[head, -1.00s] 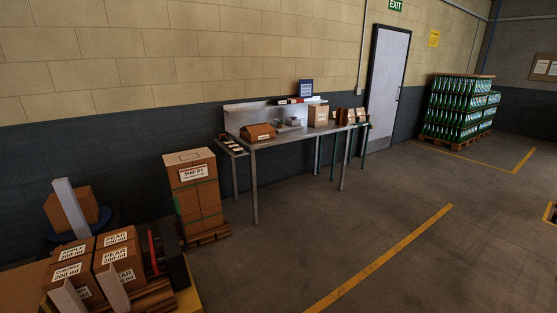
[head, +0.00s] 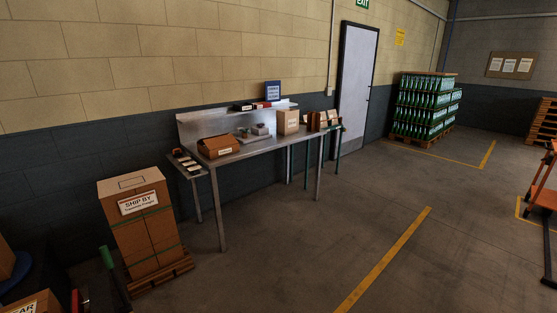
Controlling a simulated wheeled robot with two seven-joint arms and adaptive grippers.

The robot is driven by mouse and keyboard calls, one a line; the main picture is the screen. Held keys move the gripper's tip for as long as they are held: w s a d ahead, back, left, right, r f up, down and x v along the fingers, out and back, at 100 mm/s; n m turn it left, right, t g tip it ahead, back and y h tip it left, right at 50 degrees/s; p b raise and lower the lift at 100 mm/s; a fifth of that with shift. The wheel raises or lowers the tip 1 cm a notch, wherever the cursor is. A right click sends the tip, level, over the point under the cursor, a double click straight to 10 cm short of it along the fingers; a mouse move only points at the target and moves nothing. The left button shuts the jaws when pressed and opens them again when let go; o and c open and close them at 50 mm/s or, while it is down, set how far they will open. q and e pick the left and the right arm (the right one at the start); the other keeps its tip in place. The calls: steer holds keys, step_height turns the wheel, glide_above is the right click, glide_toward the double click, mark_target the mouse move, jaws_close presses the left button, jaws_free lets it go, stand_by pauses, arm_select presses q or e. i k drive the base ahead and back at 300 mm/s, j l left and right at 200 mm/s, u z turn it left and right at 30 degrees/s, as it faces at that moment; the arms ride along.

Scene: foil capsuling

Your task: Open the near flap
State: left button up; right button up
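A long metal workbench (head: 250,149) stands against the wall in the head view. An orange-brown carton (head: 219,147) sits near its left end, and a lighter upright box (head: 288,122) stands towards its right end. A tall carton labelled "SHIP BY" (head: 147,238) stands on a pallet at the left front. The boxes are too small or turned so that I cannot tell which one has the near flap. Neither of my grippers shows in the head view.
Crates of green bottles (head: 425,104) stand on a pallet beyond a pale door (head: 356,90). An orange trolley (head: 543,196) is at the right edge. A yellow floor line (head: 388,257) crosses the open floor. Cartons (head: 32,304) fill the lower left corner.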

mark_target(218, 142)
steer(key=i+z, duration=0.1)
steer(key=i, duration=0.45)
steer(key=i+j+z, duration=0.1)
steer(key=i, duration=0.45)
steer(key=i+j, duration=0.25)
steer(key=i, duration=0.15)
steer(key=i+j, duration=0.25)
steer(key=i, duration=0.15)
steer(key=i+j, duration=0.15)
steer(key=j, duration=0.2)
steer(key=i+j, duration=0.15)
steer(key=j, duration=0.15)
steer(key=i+j+u, duration=0.1)
steer(key=j, duration=0.25)
steer(key=i+j, duration=0.1)
steer(key=j, duration=0.25)
steer(key=i+j+z, duration=0.15)
steer(key=j, duration=0.2)
steer(key=k, duration=0.05)
